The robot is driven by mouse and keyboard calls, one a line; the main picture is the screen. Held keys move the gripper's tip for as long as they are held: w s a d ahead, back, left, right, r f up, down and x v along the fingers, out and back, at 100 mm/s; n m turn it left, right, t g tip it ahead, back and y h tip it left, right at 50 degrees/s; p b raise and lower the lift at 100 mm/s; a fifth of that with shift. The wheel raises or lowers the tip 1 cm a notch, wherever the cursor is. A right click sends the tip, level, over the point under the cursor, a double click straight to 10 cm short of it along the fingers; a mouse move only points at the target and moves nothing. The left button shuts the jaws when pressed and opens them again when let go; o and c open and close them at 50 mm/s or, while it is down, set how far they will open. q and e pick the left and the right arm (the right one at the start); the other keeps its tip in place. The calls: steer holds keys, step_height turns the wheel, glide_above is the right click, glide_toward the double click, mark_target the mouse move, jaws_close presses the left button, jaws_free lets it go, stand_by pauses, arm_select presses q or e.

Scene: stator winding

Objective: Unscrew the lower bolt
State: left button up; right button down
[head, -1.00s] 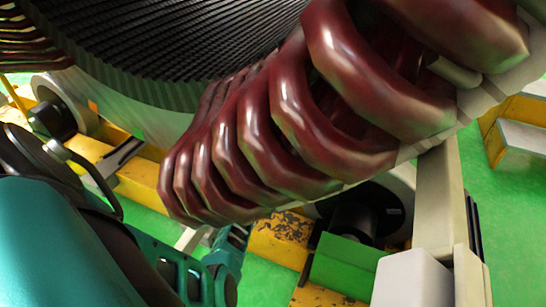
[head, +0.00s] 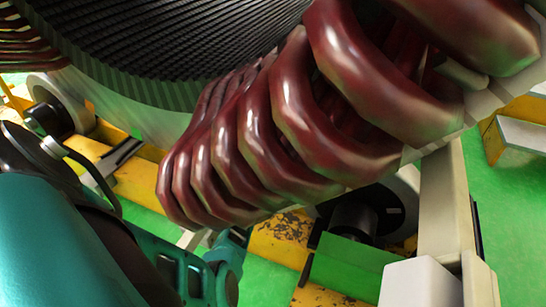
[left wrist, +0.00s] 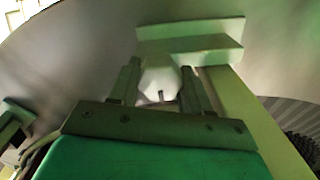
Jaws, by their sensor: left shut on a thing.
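In the left wrist view, a pale bolt with a faceted head (left wrist: 160,73) sits between the two dark fingers of my left gripper (left wrist: 164,90). The gripper is shut on the bolt head, just in front of a stepped light bracket (left wrist: 190,42). The bolt's shank is hidden. In the head view, my teal left arm comes in from the lower left. Its wrist passes below the dark red stator coils (head: 290,130), which hide the gripper and the bolt. My right gripper is not in view.
The large ribbed stator bore (head: 170,35) fills the upper left. A yellow frame (head: 285,240), a black roller (head: 355,215) and a green block (head: 345,265) lie below the coils. A pale post (head: 445,200) stands at the right. Green floor (head: 505,235) shows beyond it.

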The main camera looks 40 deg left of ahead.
arm_select(q)
steer(key=c, duration=0.3)
steer(key=shift+n, duration=2.1)
steer(key=o, duration=1.1)
steer(key=shift+c, duration=0.2)
